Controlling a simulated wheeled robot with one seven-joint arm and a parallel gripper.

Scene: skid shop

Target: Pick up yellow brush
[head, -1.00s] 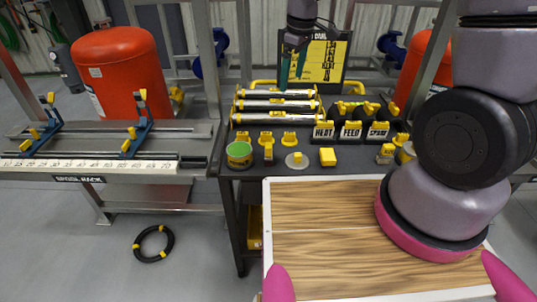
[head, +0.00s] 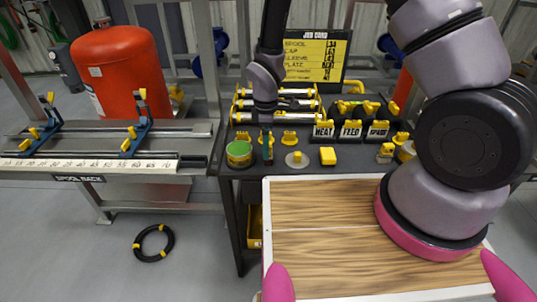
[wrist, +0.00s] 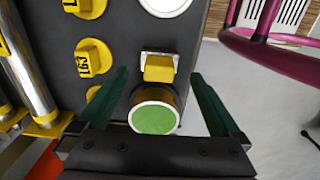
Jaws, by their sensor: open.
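The yellow brush (wrist: 159,68), a small yellow block with a pale strip along one edge, lies on the black bench top (wrist: 120,20) in the wrist view. My gripper (wrist: 159,76) is open, with one green finger to each side of the brush and clear of it. The fingers are empty. In the head view my gripper (head: 267,148) points down over the bench, right of the green-topped tin (head: 239,152), and largely hides the brush.
The green-topped tin (wrist: 154,115) sits close by the brush, also between the fingers' sides in the wrist view. Yellow tagged knobs (wrist: 94,58), a pale disc (head: 297,160) and a yellow block (head: 327,156) stand nearby. Silver rollers (head: 295,104) lie behind.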

